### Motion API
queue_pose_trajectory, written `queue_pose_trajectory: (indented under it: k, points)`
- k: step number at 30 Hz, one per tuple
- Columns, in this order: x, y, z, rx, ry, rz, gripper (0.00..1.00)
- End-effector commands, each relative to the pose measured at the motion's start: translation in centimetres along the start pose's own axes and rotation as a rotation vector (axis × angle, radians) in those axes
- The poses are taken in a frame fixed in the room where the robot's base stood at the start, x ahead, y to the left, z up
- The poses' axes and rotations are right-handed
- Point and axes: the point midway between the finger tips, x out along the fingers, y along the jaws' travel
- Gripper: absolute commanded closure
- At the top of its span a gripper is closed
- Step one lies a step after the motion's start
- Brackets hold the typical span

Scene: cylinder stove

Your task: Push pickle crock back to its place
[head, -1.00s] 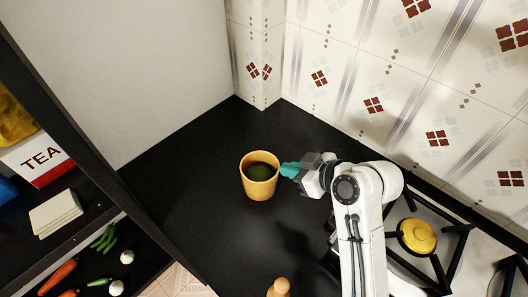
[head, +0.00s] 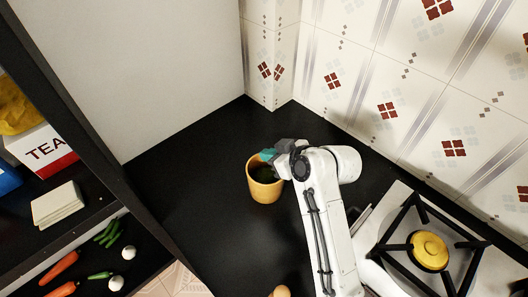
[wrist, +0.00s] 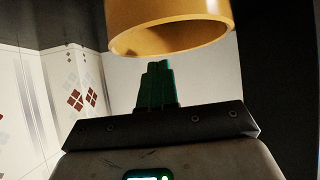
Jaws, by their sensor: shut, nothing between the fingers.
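The pickle crock (head: 265,190) is a yellow-orange round pot with a dark green inside. It stands upright on the black counter (head: 190,190), left of the stove. My gripper (head: 267,155) has teal fingers and is at the crock's far rim, partly overlapping it in the head view. In the wrist view the shut teal fingers (wrist: 156,85) point toward the crock's edge (wrist: 170,35), which fills the top. Nothing is between the fingers. I cannot tell whether they touch the crock.
A stove with a yellow burner (head: 429,250) and black grates is at the right. A tiled wall (head: 340,80) stands behind. A dark shelf with a TEA box (head: 45,155) and vegetables is at the left. The counter left of the crock is clear.

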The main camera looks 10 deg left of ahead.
Motion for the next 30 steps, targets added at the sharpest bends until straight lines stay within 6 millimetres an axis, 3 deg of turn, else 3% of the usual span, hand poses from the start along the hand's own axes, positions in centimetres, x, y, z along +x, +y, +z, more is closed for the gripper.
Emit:
queue_pose_trajectory:
  k: [4,9,21,30]
  points:
    - [1.8,0.0,-1.4,-0.001,-0.001,-0.001,1.0]
    - [2.6,0.0,0.2,0.0,-0.001,0.0,1.0]
    - [2.7,-0.1,0.7,0.003,-0.009,-0.004,1.0]
    - [1.1,0.0,1.6,0.002,-0.005,-0.001,1.0]
